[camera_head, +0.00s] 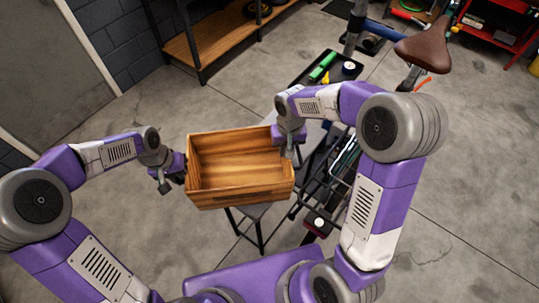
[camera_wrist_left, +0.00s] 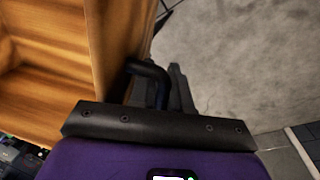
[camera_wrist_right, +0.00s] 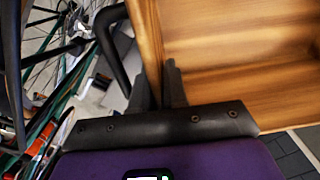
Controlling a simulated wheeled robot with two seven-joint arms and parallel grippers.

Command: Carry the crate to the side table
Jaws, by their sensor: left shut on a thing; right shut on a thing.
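The wooden crate (camera_head: 239,201) is in the middle of the head view, empty inside and roughly level. My left gripper (camera_head: 172,181) is shut at the crate's left side, by a dark curved handle (camera_wrist_left: 150,70) in the left wrist view. My right gripper (camera_head: 291,142) is shut at the right side, by a similar handle (camera_wrist_right: 112,45) in the right wrist view. The fingertips are partly hidden against the crate. A dark-legged stand (camera_head: 262,234) shows below the crate, its top mostly hidden. I cannot tell which surface is the side table.
A bike with a brown saddle (camera_head: 424,48) stands to the right, close to my right arm. A wooden shelf (camera_head: 215,36) stands by the wall. The floor (camera_head: 160,95) at back left is clear.

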